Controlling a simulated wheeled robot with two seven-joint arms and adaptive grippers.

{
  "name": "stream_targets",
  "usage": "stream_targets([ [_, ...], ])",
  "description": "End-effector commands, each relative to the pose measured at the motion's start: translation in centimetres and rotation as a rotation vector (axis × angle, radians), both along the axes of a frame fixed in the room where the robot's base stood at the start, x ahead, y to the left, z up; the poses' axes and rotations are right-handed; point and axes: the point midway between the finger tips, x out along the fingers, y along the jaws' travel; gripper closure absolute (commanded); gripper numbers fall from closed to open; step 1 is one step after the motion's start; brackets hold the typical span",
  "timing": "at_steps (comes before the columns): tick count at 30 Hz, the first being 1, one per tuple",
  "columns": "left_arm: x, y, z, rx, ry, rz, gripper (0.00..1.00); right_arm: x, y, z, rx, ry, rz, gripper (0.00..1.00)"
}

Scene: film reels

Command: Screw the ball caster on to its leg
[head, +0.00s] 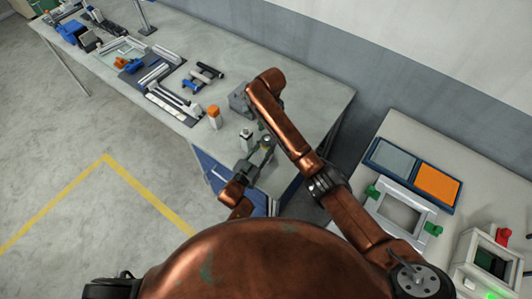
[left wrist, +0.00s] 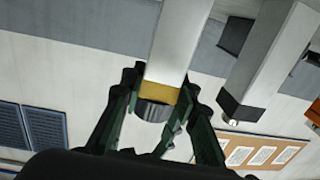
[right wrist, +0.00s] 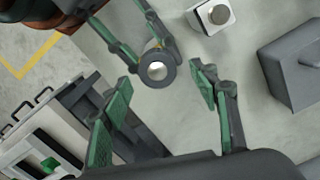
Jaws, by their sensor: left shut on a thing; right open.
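My left gripper (head: 265,147) is over the bench's near right corner. In the left wrist view its fingers are shut on the dark grey round ball caster (left wrist: 152,110). A white square leg (left wrist: 180,45) with a yellow band lines up with the caster; I cannot tell whether they are threaded together. In the right wrist view the caster (right wrist: 157,71) shows end-on, a dark ring with a pale ball at its centre. My right gripper (right wrist: 162,90) is open, its fingers on either side of the caster, apart from it. In the head view my right forearm hides this gripper.
A white post (head: 246,138) with a dark top stands close left of my left gripper. A white, orange-topped piece (head: 214,117) stands beyond it. A grey block (right wrist: 297,65) is near my right gripper. Trays and parts (head: 165,75) fill the bench's far left. A second table (head: 480,160) is at right.

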Motion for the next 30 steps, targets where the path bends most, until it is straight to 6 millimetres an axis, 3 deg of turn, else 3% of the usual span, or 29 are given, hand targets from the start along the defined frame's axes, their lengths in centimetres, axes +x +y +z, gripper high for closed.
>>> stream_targets([
  [8, -0.2, 0.0, -0.6, 0.002, 0.011, 0.0, 1.0, 0.1, -0.6, 2.2, -0.013, -0.001, -0.003, 0.45],
  [12, -0.2, 0.0, -0.6, 0.003, 0.012, 0.0, 1.0, 0.3, -0.5, 5.6, -0.007, -0.004, -0.001, 0.45],
  [18, -0.2, 0.0, -0.6, 0.003, 0.012, 0.001, 1.0, 0.3, -0.4, 8.2, -0.006, 0.0, -0.002, 0.45],
  [30, -0.2, 0.0, -0.6, 0.003, 0.012, 0.001, 1.0, 0.2, -0.3, 9.1, -0.005, 0.003, -0.002, 0.45],
])
